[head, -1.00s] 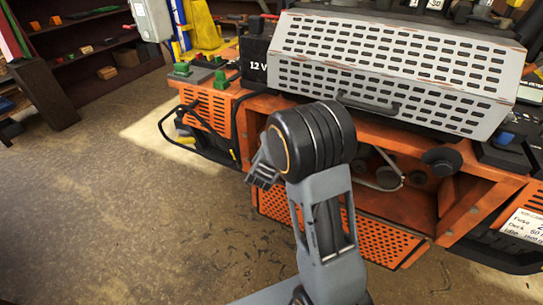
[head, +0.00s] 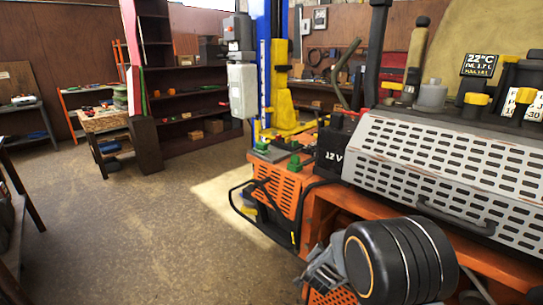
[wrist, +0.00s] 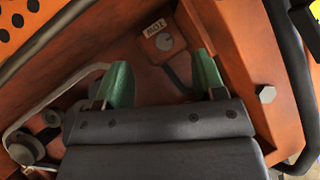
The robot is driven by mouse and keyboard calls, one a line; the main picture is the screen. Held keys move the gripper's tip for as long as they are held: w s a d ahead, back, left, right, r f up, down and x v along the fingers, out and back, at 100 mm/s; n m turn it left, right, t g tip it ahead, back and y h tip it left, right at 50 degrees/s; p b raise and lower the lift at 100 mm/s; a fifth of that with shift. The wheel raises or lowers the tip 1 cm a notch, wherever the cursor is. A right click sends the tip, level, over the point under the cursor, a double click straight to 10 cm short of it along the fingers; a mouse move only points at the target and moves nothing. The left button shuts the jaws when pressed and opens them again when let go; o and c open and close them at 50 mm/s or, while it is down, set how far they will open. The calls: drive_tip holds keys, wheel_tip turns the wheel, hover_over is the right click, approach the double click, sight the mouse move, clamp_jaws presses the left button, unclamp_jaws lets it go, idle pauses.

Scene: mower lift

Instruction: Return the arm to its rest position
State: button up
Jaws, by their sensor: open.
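My gripper (wrist: 163,80) shows in the wrist view with two green fingertips set well apart and nothing between them. In the head view my arm is folded at the bottom right, with a large black joint in front of the orange mower (head: 285,188). The gripper's fingertips cannot be made out in that view.
The mower's perforated grey cover (head: 440,165) and 12 V battery (head: 338,150) are close beside my arm. In the wrist view a hex bolt (wrist: 266,94) and a pale cable (wrist: 50,98) are near the gripper. Open floor (head: 150,225) lies to the left, before shelves (head: 190,100).

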drive_tip(key=s+a+r+n+g+y+p, duration=0.2)
drive_tip(key=s+a+n+g+y, duration=0.5)
drive_tip(key=s, duration=0.3)
drive_tip(key=s+d+r+n+h+p, duration=0.1)
drive_tip(key=s+r+n+p, duration=0.2)
drive_tip(key=s+r, duration=0.9)
wheel_tip(320, 180, up, 3)
drive_tip(key=shift+s+d+f+n+h, duration=0.15)
drive_tip(key=shift+s+d+n+h, duration=0.05)
drive_tip(key=shift+d+n+h, duration=0.25)
drive_tip(key=shift+r, duration=0.35)
drive_tip(key=shift+c, duration=0.3)
